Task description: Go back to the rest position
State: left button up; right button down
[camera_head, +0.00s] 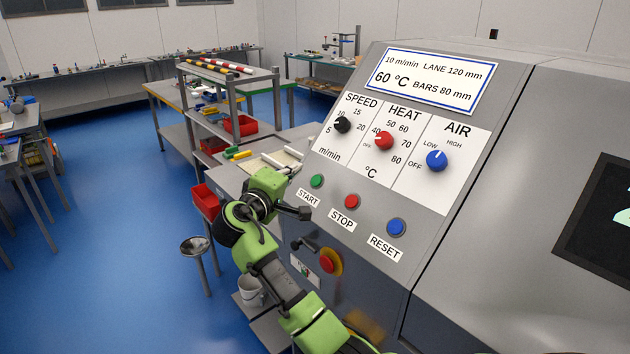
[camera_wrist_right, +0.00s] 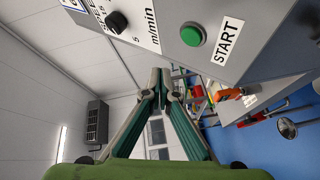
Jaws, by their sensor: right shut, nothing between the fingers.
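My right gripper (camera_head: 303,212) is in front of the grey machine panel (camera_head: 395,72), close to the green START button (camera_head: 317,181). In the right wrist view its fingers (camera_wrist_right: 159,78) are shut with nothing between them. There the green START button (camera_wrist_right: 191,36) and the black SPEED knob (camera_wrist_right: 117,22) show above the fingertips. The black SPEED knob (camera_head: 342,125), red HEAT knob (camera_head: 383,140) and blue AIR knob (camera_head: 437,160) sit on the panel. A red STOP button (camera_head: 352,201) and blue RESET button (camera_head: 396,228) are below. My left gripper is out of view.
A red emergency button (camera_head: 327,264) sits lower on the machine front, beside my right arm. A round stool (camera_head: 195,246) and red bin (camera_head: 206,202) stand left of the arm. A shelf rack (camera_head: 228,85) stands behind. Blue floor (camera_head: 100,260) at left is free.

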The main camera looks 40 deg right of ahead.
dwell(0.4)
